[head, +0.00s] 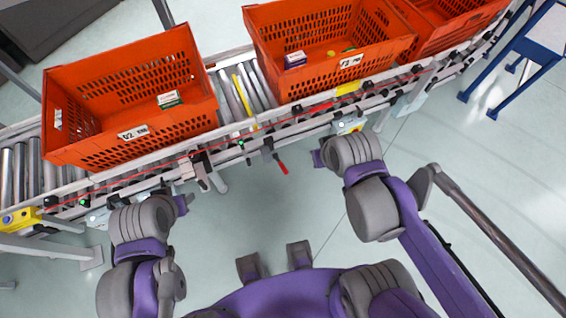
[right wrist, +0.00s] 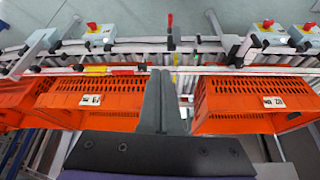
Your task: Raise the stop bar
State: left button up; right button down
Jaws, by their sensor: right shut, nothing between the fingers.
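A thin yellow bar (head: 243,96) lies across the conveyor rollers in the gap between two orange totes; I take it to be the stop bar. A lever with a red handle (head: 282,164) sticks out from the conveyor's near side, below that gap. The red handle also shows upright in the right wrist view (right wrist: 170,20). My right gripper (right wrist: 160,75) is shut and empty, apart from the lever; in the head view its purple end (head: 318,158) is right of the handle. My left gripper (head: 184,203) is near the conveyor's front edge at left; its fingers cannot be made out.
An orange tote (head: 75,140) stands left of the gap, another (head: 330,70) right of it, and a third (head: 465,30) further right. Small boxes lie inside the first two. A blue stand (head: 510,70) is at far right. The floor before the conveyor is clear.

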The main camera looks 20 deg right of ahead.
jog(key=w+a+f+g+b, duration=0.2)
jog(key=w+f+b, duration=0.5)
jog(key=w+f, duration=0.4)
jog(key=n+g+b, duration=0.1)
jog(key=b, duration=0.5)
send_over(282, 165)
notch_tip(282, 165, down, 18)
pick_arm(q)
notch_tip(282, 165, down, 16)
jog(key=s, duration=0.1)
jog(key=shift+s+g, duration=0.2)
jog(key=shift+g, duration=0.1)
pick_arm(e)
jog(key=shift+d+f+y, duration=0.15)
jog(key=shift+d+y, duration=0.25)
jog(key=shift+d, duration=0.05)
jog(key=shift+f, duration=0.1)
